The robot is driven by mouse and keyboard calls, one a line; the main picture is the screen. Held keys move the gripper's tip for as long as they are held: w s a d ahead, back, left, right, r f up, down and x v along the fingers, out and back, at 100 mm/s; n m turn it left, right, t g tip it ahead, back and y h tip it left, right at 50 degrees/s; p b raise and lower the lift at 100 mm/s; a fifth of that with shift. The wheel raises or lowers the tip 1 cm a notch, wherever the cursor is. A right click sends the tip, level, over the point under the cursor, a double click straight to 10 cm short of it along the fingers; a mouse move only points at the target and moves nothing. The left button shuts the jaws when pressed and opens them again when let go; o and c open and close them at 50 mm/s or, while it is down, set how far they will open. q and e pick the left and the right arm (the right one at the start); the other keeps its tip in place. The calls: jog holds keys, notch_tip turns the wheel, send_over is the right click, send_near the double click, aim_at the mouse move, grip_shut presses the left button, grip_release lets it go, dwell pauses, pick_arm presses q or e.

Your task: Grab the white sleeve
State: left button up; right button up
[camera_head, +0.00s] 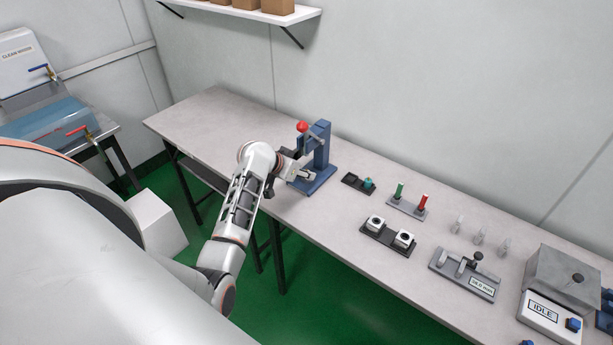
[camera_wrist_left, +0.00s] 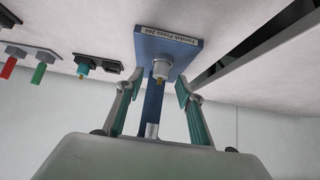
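My left gripper (camera_wrist_left: 159,87) is open, with one finger on each side of the cylinder and a visible gap to each. In the head view my left gripper (camera_head: 284,178) is at the front of the press (camera_head: 320,150), low over its base. It partly hides the cylinder there. My right gripper is not in view.
Right of the press stand a small dark holder (camera_head: 352,180), a rack with a green peg (camera_head: 398,191) and a red peg (camera_head: 422,203), a black tray (camera_head: 388,238), several small pale pieces (camera_head: 479,236), a clamp fixture (camera_head: 463,275) and an IDLE box (camera_head: 547,318). The table's left end is clear.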

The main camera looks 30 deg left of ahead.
pick_arm(q)
jog(key=shift+x, duration=1.1)
jog(key=shift+c, duration=0.3)
jog(key=c, duration=0.9)
jog(key=shift+r, duration=0.1)
